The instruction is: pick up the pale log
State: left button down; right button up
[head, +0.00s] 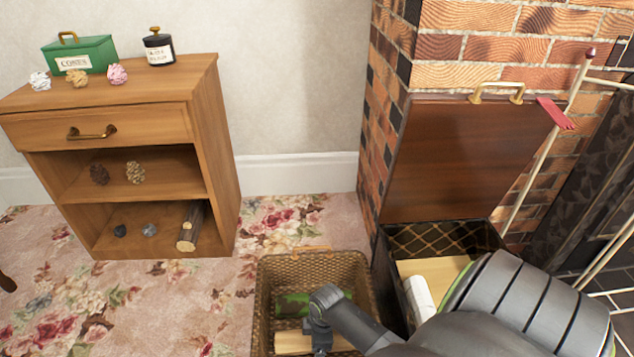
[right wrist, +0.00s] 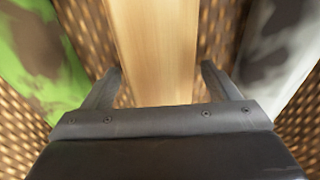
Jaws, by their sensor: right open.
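The pale log (head: 292,342) is smooth, light wood and lies in the wicker basket (head: 262,290) on the floor. My right gripper (head: 320,340) reaches down into the basket over it. In the right wrist view the pale log (right wrist: 155,50) runs between the open fingers of my right gripper (right wrist: 162,75), with a gap on each side. A green mossy log (head: 295,303) lies behind it in the basket and shows at left in the wrist view (right wrist: 40,60). A grey-white log (right wrist: 285,60) is at the right there. My left gripper is not in view.
An open dark box (head: 440,238) with a raised wooden lid (head: 455,155) stands right of the basket, holding a pale piece (head: 435,268) and a white piece (head: 420,297). A wooden cabinet (head: 222,150) stands at left, with a log (head: 190,232) on its lower shelf.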

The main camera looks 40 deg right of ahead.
jog(key=shift+c, duration=0.4)
jog(key=c, duration=1.2)
jog(key=shift+c, duration=0.2)
jog(key=shift+r, duration=0.25)
